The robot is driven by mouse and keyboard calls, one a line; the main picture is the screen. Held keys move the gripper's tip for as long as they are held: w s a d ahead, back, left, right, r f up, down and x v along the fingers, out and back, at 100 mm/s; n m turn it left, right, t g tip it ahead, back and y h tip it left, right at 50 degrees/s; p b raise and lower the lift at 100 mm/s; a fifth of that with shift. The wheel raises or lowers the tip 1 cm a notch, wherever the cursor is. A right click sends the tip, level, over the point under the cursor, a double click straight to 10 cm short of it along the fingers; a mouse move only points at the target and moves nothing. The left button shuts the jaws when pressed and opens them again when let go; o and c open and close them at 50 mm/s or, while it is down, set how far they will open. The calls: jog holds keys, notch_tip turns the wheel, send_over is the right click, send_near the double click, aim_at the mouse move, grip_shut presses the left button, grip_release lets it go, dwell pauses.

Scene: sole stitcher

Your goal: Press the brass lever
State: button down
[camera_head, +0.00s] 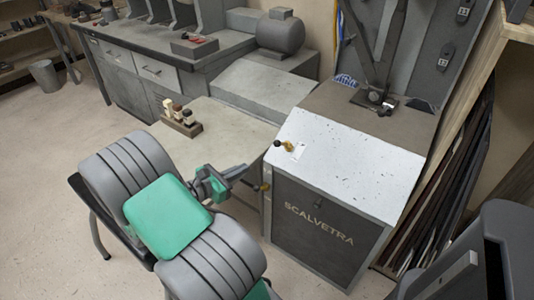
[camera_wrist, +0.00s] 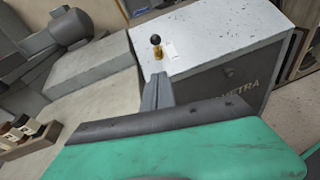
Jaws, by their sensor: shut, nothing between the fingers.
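The brass lever (camera_head: 288,146) with a dark ball knob stands on the speckled white sloped top of the grey SCALVETRA machine (camera_head: 318,225), near its left edge, beside a small white label. In the wrist view the lever (camera_wrist: 157,50) shows upright just beyond my finger tips. My gripper (camera_head: 241,170) is shut and empty, pointing toward the machine, to the left of the lever and apart from it in the head view. In the wrist view my gripper (camera_wrist: 157,80) appears below the lever; whether they touch cannot be told there.
A second small brass knob (camera_head: 263,187) sticks out at the machine's left side. A wooden block with several bottles (camera_head: 181,118) stands on the pale bench (camera_head: 235,128) behind my arm. A dark post rises at the machine's back. Long dark strips lean at the right. Floor shows at the left.

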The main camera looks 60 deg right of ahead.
jog(key=r+b+x, duration=0.2)
jog(key=x, duration=0.9)
jog(key=shift+s+d+r, duration=0.2)
jog(key=shift+r, duration=0.2)
